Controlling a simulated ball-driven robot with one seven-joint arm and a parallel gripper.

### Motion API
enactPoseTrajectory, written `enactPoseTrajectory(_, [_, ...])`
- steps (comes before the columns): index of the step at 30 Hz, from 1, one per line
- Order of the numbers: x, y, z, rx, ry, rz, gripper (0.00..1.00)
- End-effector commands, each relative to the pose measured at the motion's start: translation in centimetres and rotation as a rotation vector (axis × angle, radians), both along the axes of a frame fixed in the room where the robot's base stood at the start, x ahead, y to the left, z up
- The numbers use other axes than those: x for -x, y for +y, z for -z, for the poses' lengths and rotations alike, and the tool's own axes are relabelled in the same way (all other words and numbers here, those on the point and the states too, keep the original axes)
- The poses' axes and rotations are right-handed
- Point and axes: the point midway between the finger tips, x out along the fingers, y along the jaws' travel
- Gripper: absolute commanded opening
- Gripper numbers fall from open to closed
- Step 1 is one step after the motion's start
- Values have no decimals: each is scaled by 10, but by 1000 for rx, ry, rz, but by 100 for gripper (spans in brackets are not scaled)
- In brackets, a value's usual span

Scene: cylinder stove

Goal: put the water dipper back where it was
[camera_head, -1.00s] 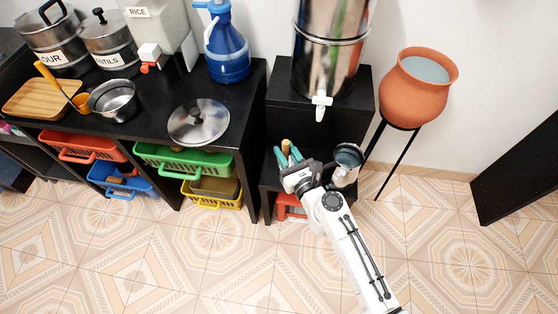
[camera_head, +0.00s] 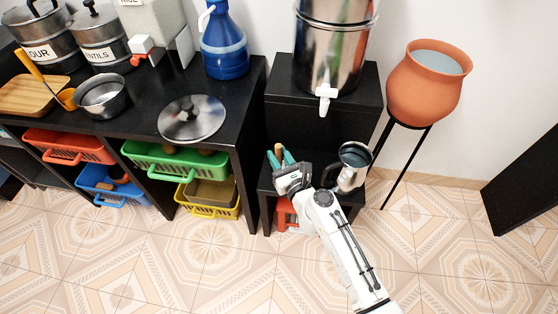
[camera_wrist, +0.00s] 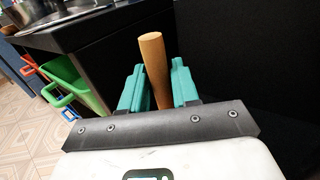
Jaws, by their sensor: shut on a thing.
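My gripper (camera_head: 282,160) has teal fingers and is shut on an upright wooden handle (camera_wrist: 153,68), which stands between the fingers in the wrist view. The handle appears to be the water dipper's; its lower end and any bowl are hidden behind the gripper. The wooden top (camera_head: 278,149) also shows in the head view. My gripper is over the low black stand (camera_head: 265,185), in front of the taller black stand (camera_head: 285,110). Whether the held piece touches the low stand cannot be told.
A steel mug-like vessel (camera_head: 352,168) is just right of my gripper. A steel water container with a white tap (camera_head: 325,97) stands above. A clay pot (camera_head: 425,90) on a thin stand is at right. The black counter (camera_head: 150,75) is at left. The tiled floor in front is clear.

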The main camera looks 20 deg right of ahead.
Motion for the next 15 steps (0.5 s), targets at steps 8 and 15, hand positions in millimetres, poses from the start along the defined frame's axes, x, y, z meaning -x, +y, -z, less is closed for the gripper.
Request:
enactPoseTrajectory(8, [0, 0, 0, 0, -1, 0, 0])
enactPoseTrajectory(15, [0, 0, 2, 0, 0, 0, 44])
